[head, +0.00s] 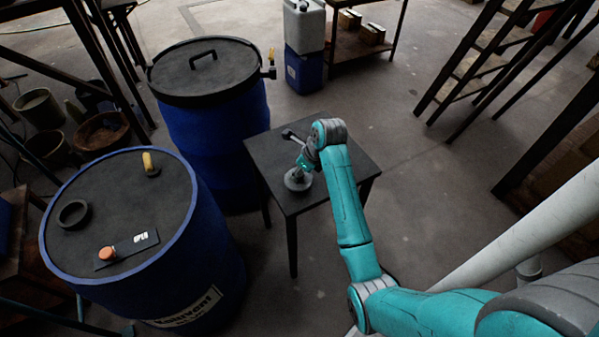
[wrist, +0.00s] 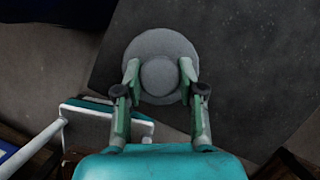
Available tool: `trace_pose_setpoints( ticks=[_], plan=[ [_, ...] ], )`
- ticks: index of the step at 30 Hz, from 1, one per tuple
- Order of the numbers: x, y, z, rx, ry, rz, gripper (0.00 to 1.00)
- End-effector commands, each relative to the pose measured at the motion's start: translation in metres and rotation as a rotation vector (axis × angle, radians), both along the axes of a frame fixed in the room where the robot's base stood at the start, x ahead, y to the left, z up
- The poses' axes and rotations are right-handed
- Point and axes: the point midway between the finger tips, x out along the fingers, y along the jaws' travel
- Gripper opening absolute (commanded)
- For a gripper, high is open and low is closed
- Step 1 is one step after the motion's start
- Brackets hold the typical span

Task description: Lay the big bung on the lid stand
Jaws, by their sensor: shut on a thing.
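The big bung (head: 297,182) is a grey round disc with a raised knob in the middle. It also shows in the wrist view (wrist: 160,42). My gripper (head: 303,167) is above it, with its two fingers (wrist: 160,75) shut on the knob from both sides. The bung is over the lid stand (head: 340,165), a small dark square table, near its front left part. It looks flat and level with the top; I cannot tell whether it touches. The stand's dark top also shows around the bung in the wrist view (wrist: 235,50).
A blue vat with an open dark ring (head: 73,213), an orange knob (head: 107,252) and an "OPEN" label stands at front left. A second blue vat (head: 205,70) with a handled dark lid stands behind, close to the stand. The stand's right side is bare. A ladder (head: 485,50) is at right.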

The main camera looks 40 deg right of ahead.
Motion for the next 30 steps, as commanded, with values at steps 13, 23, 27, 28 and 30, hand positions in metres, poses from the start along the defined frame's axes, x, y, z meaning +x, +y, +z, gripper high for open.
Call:
trace_pose_setpoints(
  ticks=[13,23,27,28,30],
  plan=[
    [0.000,0.000,-0.008,-0.001,-0.001,0.001,0.44],
    [0.000,0.000,-0.008,-0.001,-0.001,0.001,0.64],
    [0.000,-0.001,-0.003,-0.002,-0.002,0.000,0.64],
    [-0.001,-0.001,-0.001,-0.002,-0.004,0.000,0.64],
    [-0.004,-0.002,0.007,-0.002,-0.004,0.000,0.64]
  ],
)
